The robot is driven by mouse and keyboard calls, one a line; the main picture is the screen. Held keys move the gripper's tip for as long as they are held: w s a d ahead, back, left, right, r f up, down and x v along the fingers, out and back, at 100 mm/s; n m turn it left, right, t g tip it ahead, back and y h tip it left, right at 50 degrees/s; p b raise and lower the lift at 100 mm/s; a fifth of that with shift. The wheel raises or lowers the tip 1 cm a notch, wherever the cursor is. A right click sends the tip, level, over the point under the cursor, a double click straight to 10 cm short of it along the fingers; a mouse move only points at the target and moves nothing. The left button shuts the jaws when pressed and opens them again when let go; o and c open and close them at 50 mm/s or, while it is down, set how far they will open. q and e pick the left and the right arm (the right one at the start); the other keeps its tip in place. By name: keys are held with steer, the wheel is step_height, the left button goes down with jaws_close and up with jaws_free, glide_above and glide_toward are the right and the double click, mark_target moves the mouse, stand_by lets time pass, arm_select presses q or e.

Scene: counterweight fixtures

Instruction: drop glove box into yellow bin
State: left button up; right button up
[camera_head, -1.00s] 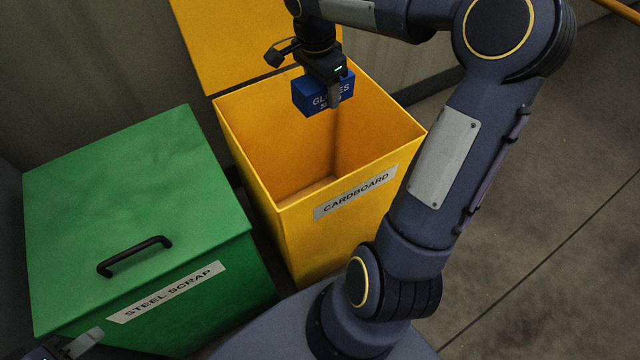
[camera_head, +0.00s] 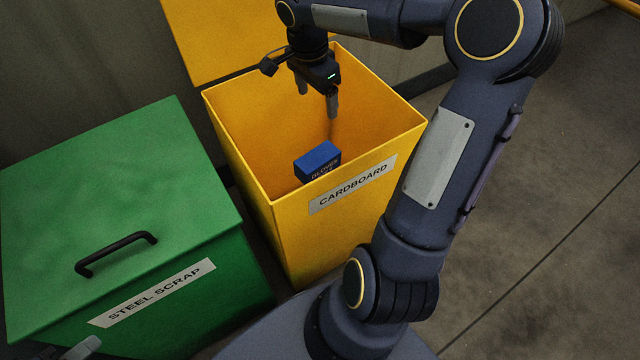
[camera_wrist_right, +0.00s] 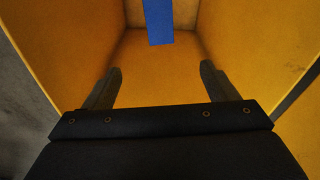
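The blue glove box (camera_head: 317,161) is inside the open yellow bin (camera_head: 245,150), below the rim and apart from my right gripper. Whether it touches the bin's floor cannot be told. My right gripper (camera_head: 317,103) is open and empty above the bin opening, its fingers pointing down. In the right wrist view the glove box (camera_wrist_right: 158,22) shows at the top, beyond the two spread fingers (camera_wrist_right: 158,88). A small grey tip of my left gripper (camera_head: 80,348) shows at the bottom left edge; its fingers cannot be made out.
The yellow bin carries a "CARDBOARD" label and its lid (camera_head: 225,35) stands raised behind it. A green bin (camera_head: 120,190) with a closed lid, black handle and "STEEL SCRAP" label stands to the left. Bare floor (camera_head: 560,220) lies to the right.

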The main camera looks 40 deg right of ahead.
step_height(320, 180, up, 8)
steer(key=a+p, duration=0.1)
steer(key=p, duration=0.2)
stand_by(0.3)
steer(key=shift+f, duration=0.15)
steer(key=s+a+f+n+t+y, duration=0.2)
steer(key=s+a+n+t+y, duration=0.1)
steer(key=s+a+n, duration=0.6)
steer(key=s+a+f+n+t+y, duration=0.25)
steer(key=s+a+n, duration=0.4)
steer(key=s, duration=0.45)
step_height(320, 180, up, 26)
steer(key=d+p, duration=0.1)
steer(key=p, duration=2.5)
steer(key=shift+w+n, duration=0.3)
steer(key=shift+n, duration=0.05)
